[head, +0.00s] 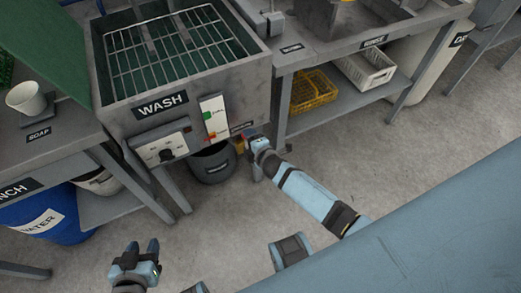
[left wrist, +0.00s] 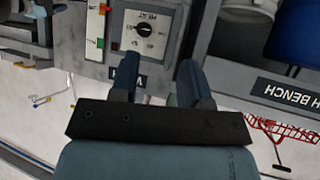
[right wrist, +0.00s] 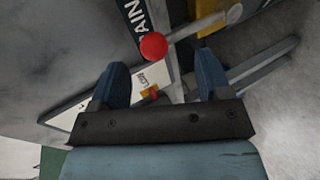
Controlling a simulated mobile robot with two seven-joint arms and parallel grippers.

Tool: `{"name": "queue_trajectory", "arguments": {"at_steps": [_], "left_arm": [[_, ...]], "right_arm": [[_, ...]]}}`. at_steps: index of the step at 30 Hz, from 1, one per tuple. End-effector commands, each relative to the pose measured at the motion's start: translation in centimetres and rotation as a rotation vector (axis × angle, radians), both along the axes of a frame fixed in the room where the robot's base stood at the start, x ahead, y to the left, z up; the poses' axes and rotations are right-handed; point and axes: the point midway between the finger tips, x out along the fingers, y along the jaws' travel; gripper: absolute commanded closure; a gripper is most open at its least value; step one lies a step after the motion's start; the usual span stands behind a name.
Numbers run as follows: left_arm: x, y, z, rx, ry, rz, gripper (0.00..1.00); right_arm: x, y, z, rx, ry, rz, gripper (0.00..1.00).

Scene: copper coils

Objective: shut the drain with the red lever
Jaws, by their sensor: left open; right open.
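The red ball knob of the lever (right wrist: 154,46) shows in the right wrist view, just beyond my open right gripper (right wrist: 160,72) and between the lines of its fingers. I see no grip on it. A white panel (right wrist: 90,108) with a small orange-red marker lies behind the fingers, near a partly hidden dark label ending in "AIN". In the head view my right gripper (head: 254,153) is low at the right front corner of the wash basin (head: 181,80), where the lever is mostly hidden. My left gripper (head: 141,250) is open and empty above the floor.
A dial panel (head: 163,149) and a white indicator panel (head: 213,118) with green and red marks are on the basin front. A dark bucket (head: 212,163) stands below. A blue water barrel (head: 45,215) is at left, a yellow crate (head: 313,92) at right. The floor in front is clear.

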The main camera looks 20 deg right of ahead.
Motion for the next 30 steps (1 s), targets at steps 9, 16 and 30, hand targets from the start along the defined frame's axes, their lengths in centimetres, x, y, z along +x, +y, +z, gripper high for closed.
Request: {"name": "queue_trajectory", "arguments": {"at_steps": [9, 16, 30], "left_arm": [[-0.2, 0.1, 0.3, -0.003, 0.023, 0.007, 0.57], [-0.1, 0.1, 0.6, -0.006, 0.022, 0.01, 0.57], [-0.1, 0.2, 0.5, -0.006, 0.023, 0.011, 0.57]], "right_arm": [[-6.7, -0.6, 3.1, 0.001, 0.0, 0.002, 0.29], [-9.0, -0.8, 4.1, 0.0, -0.001, 0.003, 0.29], [-9.3, -0.8, 4.3, 0.001, -0.002, 0.003, 0.29]]}}
